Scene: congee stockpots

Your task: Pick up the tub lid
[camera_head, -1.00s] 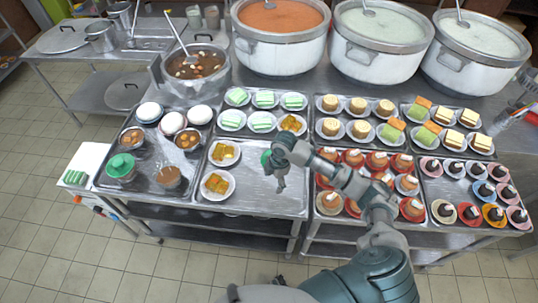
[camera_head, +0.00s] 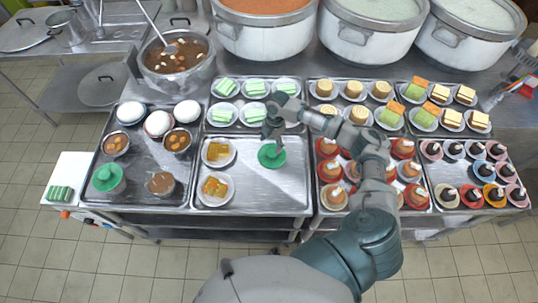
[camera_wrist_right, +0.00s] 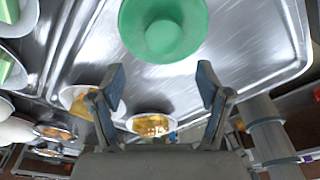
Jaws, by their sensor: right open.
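A green tub lid (camera_head: 271,156) with a raised centre lies on the bare part of a metal tray (camera_head: 262,192), right of two plates of yellow food. It also shows in the right wrist view (camera_wrist_right: 163,32), at the top, past the fingertips. My right gripper (camera_head: 271,131) is just behind the lid in the head view and holds nothing. In the right wrist view its two fingers (camera_wrist_right: 163,85) are spread wide with a gap to the lid. Another green lid (camera_head: 107,176) sits on a tub at the left tray. My left gripper is not in view.
Plates of yellow food (camera_head: 215,188) lie left of the lid. Green-and-white cakes (camera_head: 255,89) stand on the tray behind. Red cups (camera_head: 331,171) crowd the tray at right. Large stockpots (camera_head: 262,34) stand at the back. The tray front is clear.

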